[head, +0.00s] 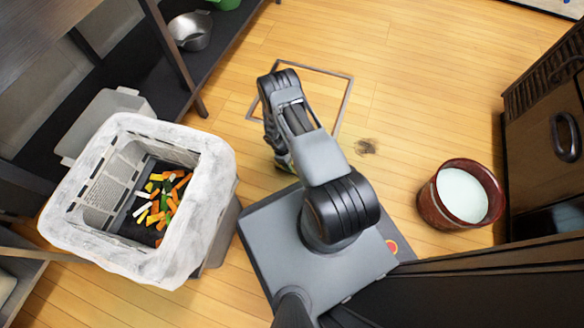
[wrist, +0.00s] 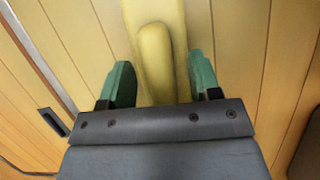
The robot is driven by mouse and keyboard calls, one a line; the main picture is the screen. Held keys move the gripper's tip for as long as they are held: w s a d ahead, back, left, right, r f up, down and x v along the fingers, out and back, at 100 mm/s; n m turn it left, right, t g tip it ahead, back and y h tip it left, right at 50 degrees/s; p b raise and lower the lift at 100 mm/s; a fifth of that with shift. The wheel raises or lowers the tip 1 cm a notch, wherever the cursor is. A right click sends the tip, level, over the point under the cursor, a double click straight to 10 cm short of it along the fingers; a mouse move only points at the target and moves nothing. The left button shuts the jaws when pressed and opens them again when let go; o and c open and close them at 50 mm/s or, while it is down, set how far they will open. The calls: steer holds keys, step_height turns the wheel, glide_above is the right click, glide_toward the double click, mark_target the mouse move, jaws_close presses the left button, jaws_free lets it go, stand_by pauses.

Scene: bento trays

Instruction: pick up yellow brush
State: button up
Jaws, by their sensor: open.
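The yellow brush (wrist: 155,55) shows in the wrist view at the top middle, a broad flat yellow piece with a raised, rounded bar along it. My gripper (wrist: 161,80) is open, with one green finger on each side of the brush. The brush runs between the fingers down to the gripper's grey front edge, which hides its near end. I cannot tell whether either finger touches it. In the head view my arm hides the brush, and only a bit of the gripper shows below the arm.
A lined bin (head: 213,150) with colourful vegetable pieces stands left of my base. A red-brown bucket (head: 430,207) with whitish contents stands at right, near a dark cabinet (head: 545,150). A metal pot (head: 190,33) sits on a dark shelf. Wooden floor (head: 400,60) is clear beyond.

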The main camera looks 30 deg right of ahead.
steer(key=shift+f, duration=0.2)
steer(key=c, duration=1.1)
steer(key=shift+o, duration=0.2)
